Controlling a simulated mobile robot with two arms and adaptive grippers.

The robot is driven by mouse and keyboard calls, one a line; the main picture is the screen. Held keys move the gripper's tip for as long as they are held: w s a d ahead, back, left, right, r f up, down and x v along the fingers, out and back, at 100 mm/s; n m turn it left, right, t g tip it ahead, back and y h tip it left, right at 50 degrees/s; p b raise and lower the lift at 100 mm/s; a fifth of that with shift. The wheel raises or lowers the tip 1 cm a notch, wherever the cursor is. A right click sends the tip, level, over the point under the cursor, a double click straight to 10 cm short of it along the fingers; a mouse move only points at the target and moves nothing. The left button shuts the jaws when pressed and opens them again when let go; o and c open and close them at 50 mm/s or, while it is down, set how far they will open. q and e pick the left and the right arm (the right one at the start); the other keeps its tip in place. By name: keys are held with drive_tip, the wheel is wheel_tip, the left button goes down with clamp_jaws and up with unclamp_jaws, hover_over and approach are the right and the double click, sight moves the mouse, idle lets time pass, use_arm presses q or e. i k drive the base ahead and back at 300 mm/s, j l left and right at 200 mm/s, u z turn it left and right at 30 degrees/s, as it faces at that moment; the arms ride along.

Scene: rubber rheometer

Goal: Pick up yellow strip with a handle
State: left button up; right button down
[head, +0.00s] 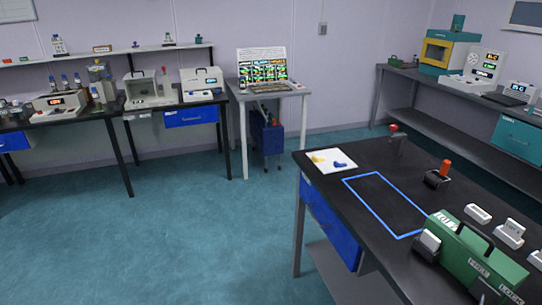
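A small yellow piece (318,157), which may be the yellow strip, lies on a white sheet (331,168) at the far left corner of the near dark table. It is too small to make out a handle. A blue piece (341,166) lies beside it on the same sheet. Neither of my grippers shows in the head view.
The dark table (390,160) bears a blue rectangular outline (385,205), a red-topped tool (438,174), white blocks and a green machine (475,255). Side benches with instruments line the walls. The teal floor (210,220) left of the table is clear.

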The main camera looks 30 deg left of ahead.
sight(314, 158)
drive_tip(key=u, duration=0.75)
drive_tip(key=i+j, duration=0.15)
